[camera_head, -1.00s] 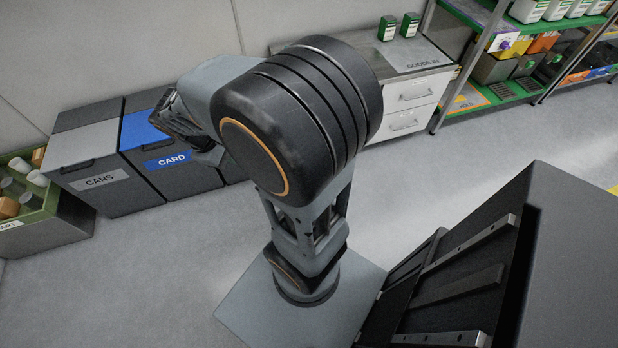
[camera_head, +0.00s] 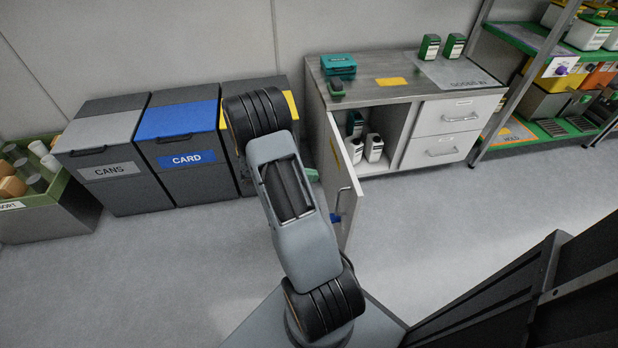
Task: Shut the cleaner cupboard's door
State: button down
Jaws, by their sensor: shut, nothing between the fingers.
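The cleaner cupboard (camera_head: 403,137) is the left part of a grey-topped bench by the back wall. Its pale door (camera_head: 343,170) stands open, swung out toward me from the left side, with a bar handle near its free edge. Inside, several white and green bottles (camera_head: 373,147) stand in the opening. My arm rises left of the door and its upper part overlaps the bins in the picture. My gripper is not visible; the arm hides whatever lies behind it. I cannot tell whether any part of my arm touches the door.
A small blue thing (camera_head: 336,218) shows low by the door and a green one (camera_head: 312,175) left of it; I cannot tell what they are. Drawers (camera_head: 447,147) adjoin the cupboard, and bins (camera_head: 187,160) stand left. The floor (camera_head: 420,215) before the drawers is clear.

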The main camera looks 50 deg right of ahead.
aim_at(350, 176)
jog(key=b+x, duration=0.2)
jog(key=x, duration=0.6)
jog(key=shift+s+d+r, duration=0.1)
jog(key=shift+s+d, duration=0.15)
jog(key=shift+s, duration=0.05)
jog(key=shift+s+d+r+b, duration=0.1)
jog(key=shift+s+d+b, duration=0.2)
jog(key=shift+s+d, duration=0.3)
jog(key=shift+w+d, duration=0.1)
